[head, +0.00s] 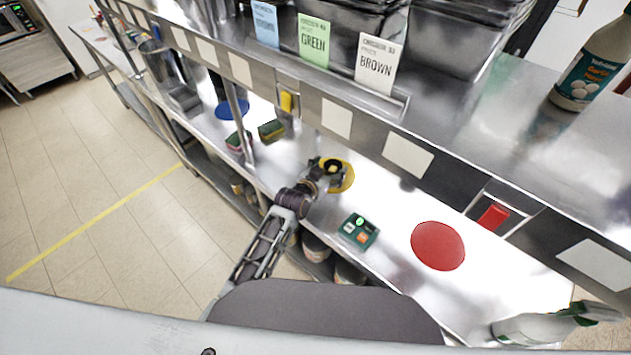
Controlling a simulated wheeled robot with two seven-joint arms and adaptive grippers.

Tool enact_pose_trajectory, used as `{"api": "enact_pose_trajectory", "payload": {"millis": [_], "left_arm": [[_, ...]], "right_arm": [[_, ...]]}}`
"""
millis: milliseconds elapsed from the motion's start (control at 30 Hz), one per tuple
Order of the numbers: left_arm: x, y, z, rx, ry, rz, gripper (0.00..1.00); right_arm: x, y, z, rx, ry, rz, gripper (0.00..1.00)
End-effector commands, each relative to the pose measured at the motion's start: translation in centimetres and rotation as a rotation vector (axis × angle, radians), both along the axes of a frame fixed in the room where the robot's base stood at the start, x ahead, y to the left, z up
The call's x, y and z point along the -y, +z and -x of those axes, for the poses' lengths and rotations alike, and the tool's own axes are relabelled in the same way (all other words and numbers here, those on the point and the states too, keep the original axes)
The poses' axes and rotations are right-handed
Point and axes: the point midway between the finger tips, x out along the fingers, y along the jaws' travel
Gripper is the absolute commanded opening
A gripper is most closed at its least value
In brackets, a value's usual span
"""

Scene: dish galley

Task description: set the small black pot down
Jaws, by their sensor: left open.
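My left gripper (331,169) reaches in over the yellow round mat (348,179) on the steel counter. Its jaws are open. A small dark shape shows at the fingers over the mat; I cannot tell whether it is the small black pot or only the gripper's own parts. No other small black pot stands out clearly on the counter. The gripper covers much of the mat. My right gripper is not in view.
A red round mat (438,246) lies bare to the right, with a green button box (358,231) between. A blue round mat (232,109) and sponges (271,130) lie farther left. A steel shelf overhangs the counter's back. A spray bottle (535,328) lies at bottom right.

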Motion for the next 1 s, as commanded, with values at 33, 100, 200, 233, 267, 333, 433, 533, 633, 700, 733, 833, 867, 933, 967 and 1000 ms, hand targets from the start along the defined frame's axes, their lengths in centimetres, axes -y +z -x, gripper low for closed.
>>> {"api": "enact_pose_trajectory", "payload": {"millis": [33, 100, 200, 233, 267, 333, 433, 533, 633, 700, 733, 833, 867, 933, 967, 1000], "left_arm": [[-0.2, 0.2, 0.4, 0.0, 0.0, -0.001, 0.77], [-0.4, 0.3, 1.0, -0.001, -0.001, 0.0, 0.77], [-0.8, 0.6, 1.7, 0.0, 0.0, -0.001, 0.77], [-0.9, 0.7, 2.0, 0.0, 0.0, -0.001, 0.77], [-1.0, 0.8, 2.2, -0.001, 0.0, 0.0, 0.77], [-1.2, 1.1, 2.7, 0.0, 0.0, 0.0, 0.77], [-1.6, 1.4, 3.5, -0.001, -0.001, 0.0, 0.77], [-2.0, 1.6, 4.3, -0.001, 0.0, 0.0, 0.77], [-2.3, 2.0, 5.1, 0.0, 0.0, 0.0, 0.77], [-2.6, 2.3, 5.7, 0.0, -0.001, 0.0, 0.77], [-2.7, 2.3, 6.0, -0.001, -0.001, 0.0, 0.77], [-3.1, 2.6, 6.8, -0.001, 0.0, -0.002, 0.77], [-3.2, 2.7, 7.0, -0.002, 0.0, -0.001, 0.77], [-3.4, 3.0, 7.5, -0.001, 0.0, 0.0, 0.77], [-3.5, 3.0, 7.7, -0.001, 0.0, 0.0, 0.77], [-3.6, 3.1, 7.9, -0.001, 0.0, 0.0, 0.77]], "right_arm": [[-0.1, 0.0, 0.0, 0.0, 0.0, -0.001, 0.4], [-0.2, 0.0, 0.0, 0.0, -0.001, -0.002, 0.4], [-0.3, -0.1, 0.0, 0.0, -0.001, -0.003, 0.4], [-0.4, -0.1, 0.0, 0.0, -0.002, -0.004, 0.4], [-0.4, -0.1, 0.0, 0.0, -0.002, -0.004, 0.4], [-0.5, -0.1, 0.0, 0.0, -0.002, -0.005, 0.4], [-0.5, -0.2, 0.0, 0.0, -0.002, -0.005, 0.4], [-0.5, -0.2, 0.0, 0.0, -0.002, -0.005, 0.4], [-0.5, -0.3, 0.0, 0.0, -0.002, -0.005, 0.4], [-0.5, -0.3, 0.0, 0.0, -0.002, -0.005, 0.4], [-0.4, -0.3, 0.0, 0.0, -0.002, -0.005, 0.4], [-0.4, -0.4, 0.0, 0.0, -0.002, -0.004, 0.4], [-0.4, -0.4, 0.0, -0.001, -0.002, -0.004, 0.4], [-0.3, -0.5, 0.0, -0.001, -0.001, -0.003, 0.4], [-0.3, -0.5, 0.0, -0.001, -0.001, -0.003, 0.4], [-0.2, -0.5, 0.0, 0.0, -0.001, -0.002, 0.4]]}}
